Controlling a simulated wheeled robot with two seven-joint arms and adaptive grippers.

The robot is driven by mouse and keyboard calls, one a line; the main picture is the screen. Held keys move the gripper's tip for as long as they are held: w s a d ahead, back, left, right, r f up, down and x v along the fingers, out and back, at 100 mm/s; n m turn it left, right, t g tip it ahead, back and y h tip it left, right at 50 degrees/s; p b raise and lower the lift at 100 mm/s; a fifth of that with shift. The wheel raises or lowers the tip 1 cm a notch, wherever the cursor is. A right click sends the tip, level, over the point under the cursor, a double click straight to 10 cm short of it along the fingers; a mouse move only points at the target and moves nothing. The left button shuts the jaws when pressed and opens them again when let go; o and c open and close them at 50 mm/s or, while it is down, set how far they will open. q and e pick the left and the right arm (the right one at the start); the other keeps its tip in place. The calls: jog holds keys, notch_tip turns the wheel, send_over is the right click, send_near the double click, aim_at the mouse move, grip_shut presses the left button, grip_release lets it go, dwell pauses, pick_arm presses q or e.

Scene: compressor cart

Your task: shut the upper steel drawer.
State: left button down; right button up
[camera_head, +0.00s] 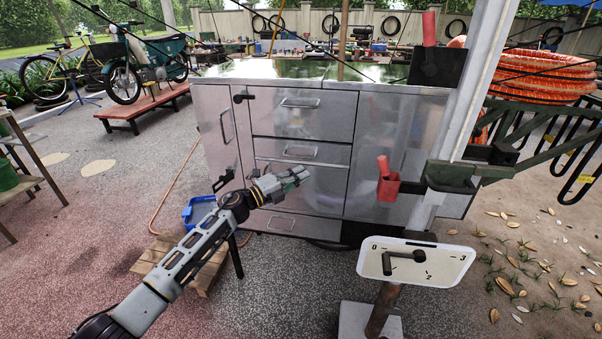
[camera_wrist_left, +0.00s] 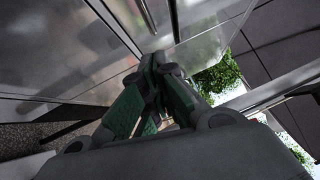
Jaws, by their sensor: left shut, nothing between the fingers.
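A steel cabinet (camera_head: 395,145) stands in the middle of the head view. Its upper steel drawer (camera_head: 325,118) has a wide front with a bar handle (camera_head: 300,104). I cannot tell how far it stands out. A shallower drawer (camera_head: 335,153) with its own handle is below it. My left gripper (camera_head: 300,174) is shut and empty, in front of the cabinet below the shallow drawer's handle, hiding part of the front there. In the left wrist view, its green-padded fingers (camera_wrist_left: 157,75) are close to steel panels (camera_wrist_left: 55,50). I cannot tell whether they touch.
A lower drawer (camera_head: 290,223) is near the ground. A red holder (camera_head: 388,187) hangs on the cabinet's right side. A blue crate (camera_head: 198,211) and a wooden stool (camera_head: 155,257) stand left. A post-mounted lever plate (camera_head: 440,262) stands front right. Paving at front centre is clear.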

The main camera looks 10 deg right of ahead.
pick_arm(q)
jog(key=p+v, duration=0.1)
jog(key=v, duration=0.9)
pick_arm(e)
jog(key=f, duration=0.2)
jog(key=shift+s+d+f, duration=0.2)
jog(key=shift+d+f, duration=0.05)
jog(key=shift+f, duration=0.15)
jog(key=shift+r, duration=0.15)
